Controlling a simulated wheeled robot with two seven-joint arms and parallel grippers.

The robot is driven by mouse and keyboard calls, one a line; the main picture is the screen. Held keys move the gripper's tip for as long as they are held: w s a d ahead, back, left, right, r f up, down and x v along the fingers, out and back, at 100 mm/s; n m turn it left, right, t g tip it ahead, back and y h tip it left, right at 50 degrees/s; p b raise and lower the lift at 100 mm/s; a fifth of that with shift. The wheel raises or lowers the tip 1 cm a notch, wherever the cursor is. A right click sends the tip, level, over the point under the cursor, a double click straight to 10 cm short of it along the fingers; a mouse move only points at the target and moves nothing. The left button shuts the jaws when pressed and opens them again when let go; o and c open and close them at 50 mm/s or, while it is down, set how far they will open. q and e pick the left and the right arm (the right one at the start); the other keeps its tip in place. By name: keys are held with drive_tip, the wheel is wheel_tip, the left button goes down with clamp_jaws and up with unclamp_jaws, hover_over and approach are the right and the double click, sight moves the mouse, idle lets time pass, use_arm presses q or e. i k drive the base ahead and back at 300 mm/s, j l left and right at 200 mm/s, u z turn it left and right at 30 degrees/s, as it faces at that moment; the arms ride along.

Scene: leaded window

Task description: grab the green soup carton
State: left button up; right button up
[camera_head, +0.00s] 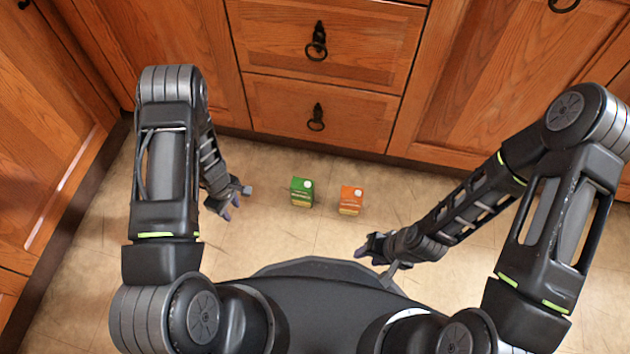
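The green soup carton (302,192) stands upright on the tiled floor, in front of the drawers. My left gripper (238,200) is to the left of it, apart from it, with its fingers pointing down and to the right. Its fingers look spread, with nothing between them. My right gripper (372,258) is lower and to the right of the green carton, also apart from it. It is small and seen at an angle, so whether its fingers are open is unclear. Nothing hides the green carton.
An orange carton (351,200) stands just right of the green one, with a small gap between them. Wooden drawers (318,112) and cabinet doors close off the back, and cabinets (45,150) stand at the left. The floor (290,240) in front of the cartons is clear.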

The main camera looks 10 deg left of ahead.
sight(302, 190)
drive_tip(key=i+l+u, duration=0.1)
drive_tip(key=l, duration=0.25)
drive_tip(key=i+l+u, duration=0.1)
drive_tip(key=l, duration=0.3)
drive_tip(key=i+l+u, duration=0.1)
drive_tip(key=i+l, duration=0.15)
drive_tip(key=l, duration=0.15)
drive_tip(key=i+l+u, duration=0.1)
drive_tip(key=l, duration=0.3)
